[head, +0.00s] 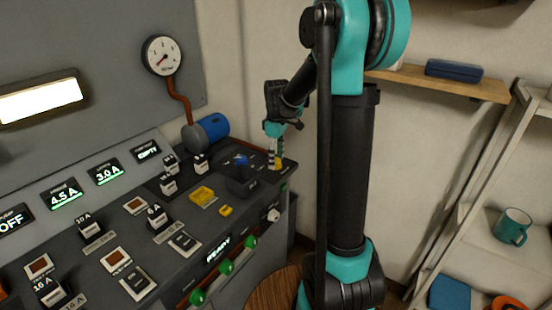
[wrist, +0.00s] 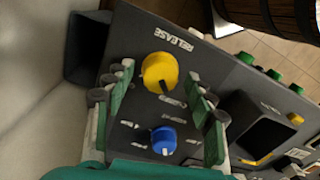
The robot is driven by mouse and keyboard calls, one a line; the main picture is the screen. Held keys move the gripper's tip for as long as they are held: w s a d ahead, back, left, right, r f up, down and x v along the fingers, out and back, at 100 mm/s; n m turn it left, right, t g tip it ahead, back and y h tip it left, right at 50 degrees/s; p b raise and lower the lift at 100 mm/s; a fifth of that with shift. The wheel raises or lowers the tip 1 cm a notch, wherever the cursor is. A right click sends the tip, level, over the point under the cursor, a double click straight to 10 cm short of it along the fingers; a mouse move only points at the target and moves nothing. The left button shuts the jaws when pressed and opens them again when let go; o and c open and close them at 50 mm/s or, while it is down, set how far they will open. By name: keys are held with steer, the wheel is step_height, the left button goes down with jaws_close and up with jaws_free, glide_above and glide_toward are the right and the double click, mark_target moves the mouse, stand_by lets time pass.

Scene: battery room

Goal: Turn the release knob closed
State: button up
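The release knob (wrist: 159,72) is a round yellow knob beside the printed word RELEASE on the dark console. In the wrist view it lies between the tips of my gripper (wrist: 160,82), whose two fingers stand apart with a gap on each side. I cannot tell how far above the panel the fingertips are. In the head view my gripper (head: 274,156) points down at the console's far right corner, and the yellow knob (head: 278,163) shows only partly behind its fingers. A blue knob (wrist: 163,139) sits nearer the wrist camera, also between the fingers.
The console (head: 257,205) carries several black switches, yellow pieces and green knobs along its front. A blue cylinder (head: 212,127) and a round gauge (head: 162,55) are to the left. A wooden shelf (head: 440,84) and a rack with a teal mug (head: 512,226) stand right.

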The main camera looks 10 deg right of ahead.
step_height(320, 180, up, 12)
steer(key=shift+w, duration=0.15)
stand_by(0.6)
steer(key=shift+d, duration=0.1)
steer(key=s+d+f+m+t, duration=0.2)
steer(key=s+f+m, duration=0.3)
steer(key=s+f, duration=0.4)
steer(key=s+d+f+m+t, duration=0.1)
steer(key=s+f+m+t, duration=0.1)
steer(key=s+f+m, duration=0.4)
steer(key=s+f, duration=0.4)
steer(key=s, duration=0.4)
steer(key=shift+s+d+f+t, duration=0.15)
steer(key=shift+s+d+t, duration=0.15)
steer(key=shift+d, duration=0.1)
steer(key=shift+w, duration=0.1)
